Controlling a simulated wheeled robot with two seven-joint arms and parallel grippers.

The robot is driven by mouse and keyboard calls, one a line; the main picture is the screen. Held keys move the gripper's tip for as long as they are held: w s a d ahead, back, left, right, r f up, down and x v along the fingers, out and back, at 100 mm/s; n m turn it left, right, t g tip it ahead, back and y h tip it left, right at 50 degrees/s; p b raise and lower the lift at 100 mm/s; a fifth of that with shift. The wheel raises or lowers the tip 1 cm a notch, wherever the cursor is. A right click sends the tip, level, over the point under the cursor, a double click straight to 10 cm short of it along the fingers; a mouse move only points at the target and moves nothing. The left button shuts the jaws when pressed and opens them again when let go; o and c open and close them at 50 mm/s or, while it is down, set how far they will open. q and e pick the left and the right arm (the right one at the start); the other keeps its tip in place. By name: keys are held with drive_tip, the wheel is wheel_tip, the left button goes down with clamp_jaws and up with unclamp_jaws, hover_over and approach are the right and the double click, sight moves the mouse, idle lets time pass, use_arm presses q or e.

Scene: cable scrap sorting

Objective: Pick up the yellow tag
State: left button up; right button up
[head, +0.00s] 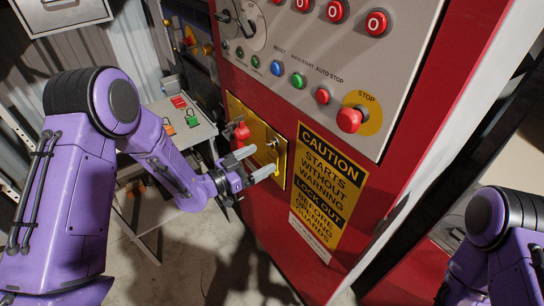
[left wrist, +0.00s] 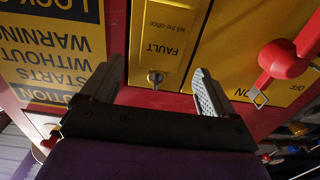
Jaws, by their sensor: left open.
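The yellow tag (left wrist: 168,42) reads "FAULT, tell the office", upside down in the left wrist view, and hangs flat against the yellow panel at a small metal peg (left wrist: 155,77). In the head view the tag (head: 281,153) is at the right part of the panel, partly hidden by my gripper. My left gripper (head: 253,164) is open and empty, its grey fingers pointing at the panel. In the left wrist view its fingers (left wrist: 153,92) stand apart on either side of the tag's peg end, with a gap to each side. My right gripper is not in view.
A red handle (left wrist: 284,60) sticks out of the yellow panel (head: 243,113) beside the tag. A black-and-yellow caution sign (head: 327,185) is on the other side. Red, orange and green items lie on a small side table (head: 198,133). A red stop button (head: 349,120) sits above.

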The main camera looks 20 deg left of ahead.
sight(271, 153)
use_arm(q)
drive_tip(key=shift+x, duration=1.55)
drive_tip(key=shift+a, duration=0.1)
drive_tip(key=c, duration=1.1)
